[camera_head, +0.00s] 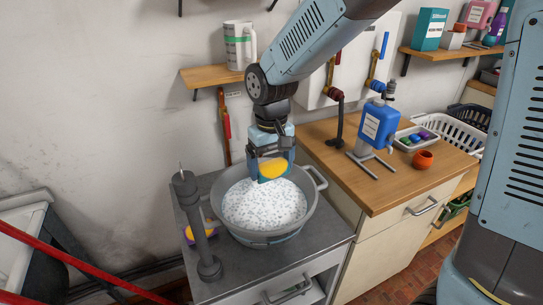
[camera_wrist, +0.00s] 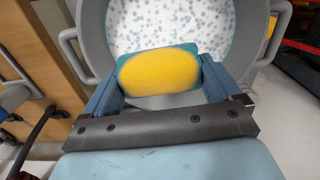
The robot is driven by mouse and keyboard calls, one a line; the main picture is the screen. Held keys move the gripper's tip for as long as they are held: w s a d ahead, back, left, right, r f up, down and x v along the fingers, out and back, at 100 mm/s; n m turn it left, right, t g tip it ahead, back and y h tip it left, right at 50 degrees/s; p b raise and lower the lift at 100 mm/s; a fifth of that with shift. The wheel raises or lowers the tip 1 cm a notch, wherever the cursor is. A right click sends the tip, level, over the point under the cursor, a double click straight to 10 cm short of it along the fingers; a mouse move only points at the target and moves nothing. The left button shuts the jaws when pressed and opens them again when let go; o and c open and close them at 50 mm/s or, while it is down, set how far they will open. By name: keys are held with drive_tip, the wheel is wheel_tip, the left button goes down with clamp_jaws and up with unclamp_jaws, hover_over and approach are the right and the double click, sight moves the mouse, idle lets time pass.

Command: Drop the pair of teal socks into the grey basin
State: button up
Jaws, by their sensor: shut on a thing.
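The pair of teal socks (camera_head: 272,169) appears as a rounded teal bundle with a large yellow oval face. My gripper (camera_head: 271,165) is shut on it, one finger at each side, which the wrist view shows clearly for the socks (camera_wrist: 158,72). The grey basin (camera_head: 305,222) is round with loop handles, and white speckled suds fill it. My gripper holds the socks over the back part of the basin in the head view. In the wrist view they overlap the near rim of the basin (camera_wrist: 92,25). The exact gap between socks and suds cannot be told.
The basin stands on a grey metal cabinet (camera_head: 327,239).

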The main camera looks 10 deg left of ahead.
sight(271, 161)
drive_tip(key=shift+s+f, duration=0.1)
drive_tip(key=shift+f, duration=2.7)
drive_tip(key=o, duration=0.7)
drive_tip(key=shift+o, duration=0.2)
wheel_tip(271, 161, up, 14)
drive_tip(key=shift+f, duration=0.15)
